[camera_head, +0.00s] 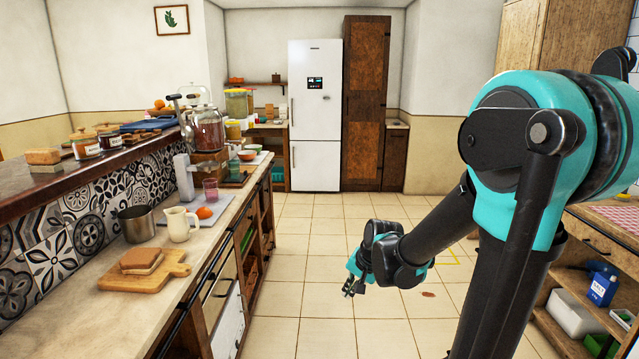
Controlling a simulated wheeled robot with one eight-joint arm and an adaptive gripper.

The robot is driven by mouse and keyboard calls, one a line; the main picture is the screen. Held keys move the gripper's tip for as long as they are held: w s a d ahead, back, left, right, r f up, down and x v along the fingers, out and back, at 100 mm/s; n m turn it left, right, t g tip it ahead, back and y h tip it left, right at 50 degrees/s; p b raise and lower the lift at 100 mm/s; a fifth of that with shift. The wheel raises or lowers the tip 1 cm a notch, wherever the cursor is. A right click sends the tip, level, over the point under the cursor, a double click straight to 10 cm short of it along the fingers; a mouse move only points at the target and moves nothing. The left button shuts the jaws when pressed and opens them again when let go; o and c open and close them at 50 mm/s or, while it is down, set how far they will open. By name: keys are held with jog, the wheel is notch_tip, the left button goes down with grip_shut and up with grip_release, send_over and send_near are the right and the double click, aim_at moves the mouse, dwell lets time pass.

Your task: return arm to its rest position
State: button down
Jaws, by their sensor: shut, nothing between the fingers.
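My arm, teal and black, reaches in from the right side of the head view. Its forearm slopes down and left over the tiled floor. My gripper (352,287) is at the arm's end, near the middle of the view, small and partly hidden by the wrist. It is shut and empty, in the air over the floor, apart from the counter at left.
The left counter (80,296) holds a cutting board (172,271) with bread, a white pitcher (180,224) and a metal pot (136,223). Open shelving (560,278) stands at right. A white refrigerator (314,120) stands at the back.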

jog(key=s+d+f+n+h, duration=0.3)
jog(key=s+d+n, duration=0.2)
jog(key=s+d, duration=0.5)
jog(key=s, duration=0.4)
jog(key=shift+d+n, duration=0.3)
jog(key=shift+d, duration=0.05)
dwell(0.7)
